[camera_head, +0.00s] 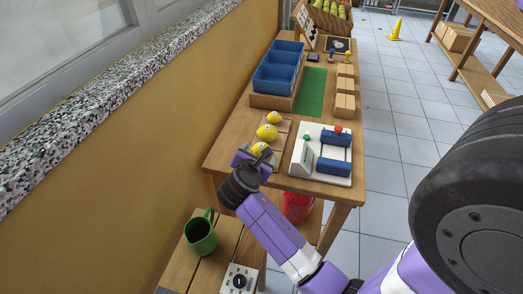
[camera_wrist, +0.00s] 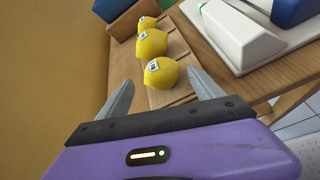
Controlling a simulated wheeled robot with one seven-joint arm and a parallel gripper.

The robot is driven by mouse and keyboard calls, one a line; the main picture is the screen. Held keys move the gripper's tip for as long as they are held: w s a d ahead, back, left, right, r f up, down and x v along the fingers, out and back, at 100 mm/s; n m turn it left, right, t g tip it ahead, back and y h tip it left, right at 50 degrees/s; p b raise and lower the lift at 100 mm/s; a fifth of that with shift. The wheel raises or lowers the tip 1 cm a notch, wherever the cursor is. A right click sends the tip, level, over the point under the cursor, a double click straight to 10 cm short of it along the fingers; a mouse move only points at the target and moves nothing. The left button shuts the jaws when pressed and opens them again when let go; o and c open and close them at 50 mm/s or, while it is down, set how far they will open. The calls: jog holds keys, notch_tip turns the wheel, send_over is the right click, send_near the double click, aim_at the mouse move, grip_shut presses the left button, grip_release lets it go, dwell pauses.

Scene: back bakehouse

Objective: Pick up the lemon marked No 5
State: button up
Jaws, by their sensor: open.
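Three yellow lemons stand in a row on a wooden board (camera_wrist: 172,95) at the near left of the table. The nearest lemon (camera_wrist: 161,73) has a small label and lies just ahead of my gripper, between the lines of its fingers. The middle lemon (camera_wrist: 151,44) and the far lemon (camera_wrist: 147,24) also carry labels. The numbers are too small to read, so I cannot tell which is No 5. In the head view the lemons (camera_head: 267,132) show beyond my gripper (camera_head: 254,157), which partly covers the nearest one. My gripper (camera_wrist: 160,98) is open and empty.
A white block device with blue parts (camera_head: 321,154) stands right of the lemons. Blue bins (camera_head: 278,68) stand behind them, with a green mat (camera_head: 311,92) and cardboard boxes (camera_head: 344,105) alongside. A yellow wall borders the left.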

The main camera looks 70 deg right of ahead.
jog(key=shift+x, duration=1.85)
jog(key=shift+s, duration=0.1)
jog(key=c, duration=1.2)
